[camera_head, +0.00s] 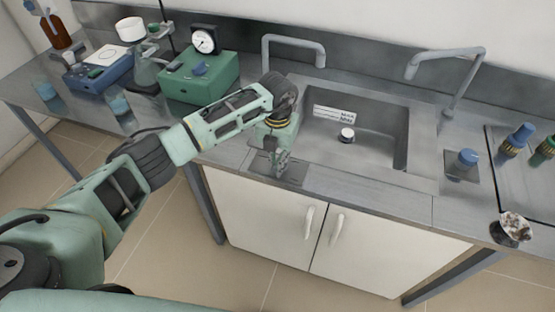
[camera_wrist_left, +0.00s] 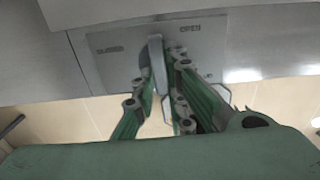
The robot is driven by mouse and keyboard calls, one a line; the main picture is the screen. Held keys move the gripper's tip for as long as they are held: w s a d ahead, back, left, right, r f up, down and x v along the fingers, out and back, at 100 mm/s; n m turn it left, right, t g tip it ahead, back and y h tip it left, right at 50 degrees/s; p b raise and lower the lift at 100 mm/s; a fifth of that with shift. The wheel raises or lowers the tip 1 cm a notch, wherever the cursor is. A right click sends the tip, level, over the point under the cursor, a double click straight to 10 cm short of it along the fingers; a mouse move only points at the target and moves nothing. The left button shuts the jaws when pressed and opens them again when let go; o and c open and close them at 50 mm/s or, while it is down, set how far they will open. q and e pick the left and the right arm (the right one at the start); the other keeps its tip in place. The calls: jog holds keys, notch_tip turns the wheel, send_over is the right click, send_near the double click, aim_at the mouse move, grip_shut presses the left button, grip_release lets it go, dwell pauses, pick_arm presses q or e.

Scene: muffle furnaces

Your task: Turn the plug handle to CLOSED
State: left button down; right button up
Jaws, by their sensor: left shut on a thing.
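The plug handle (camera_wrist_left: 157,62) is a grey lever on a metal plate (camera_wrist_left: 108,38) at the front of the sink counter. In the left wrist view the plate has CLOSED at left and OPEN at right, and the handle stands nearly upright between the two words. My left gripper (camera_wrist_left: 162,72) is shut on the handle, with a finger on each side of it. In the head view the left gripper (camera_head: 278,163) reaches down to the plate (camera_head: 291,177), and the handle is mostly hidden by the fingers. My right gripper is not in view.
The sink basin (camera_head: 375,137) with a white plug (camera_head: 347,134) lies behind the plate. A green box (camera_head: 200,75) with a dial gauge (camera_head: 204,40) stands left of the arm.

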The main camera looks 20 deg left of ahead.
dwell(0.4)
pick_arm(q)
jog(key=n, duration=0.5)
jog(key=shift+w+d+n+b, duration=0.1)
jog(key=shift+d+n+b, duration=0.2)
jog(key=shift+b, duration=0.05)
jog(key=n, duration=0.5)
jog(key=shift+w+d+r, duration=0.1)
jog(key=shift+w+d, duration=0.1)
jog(key=shift+d, duration=0.05)
jog(key=n, duration=0.4)
jog(key=shift+w, duration=0.15)
jog(key=shift+w+d+n+p, duration=0.1)
jog(key=shift+n+p, duration=0.05)
jog(key=shift+n, duration=0.7)
jog(key=shift+w+n+p, duration=0.1)
jog(key=shift+n+p, duration=0.05)
jog(key=shift+n, duration=0.7)
jog(key=c, duration=1.8)
grip_release()
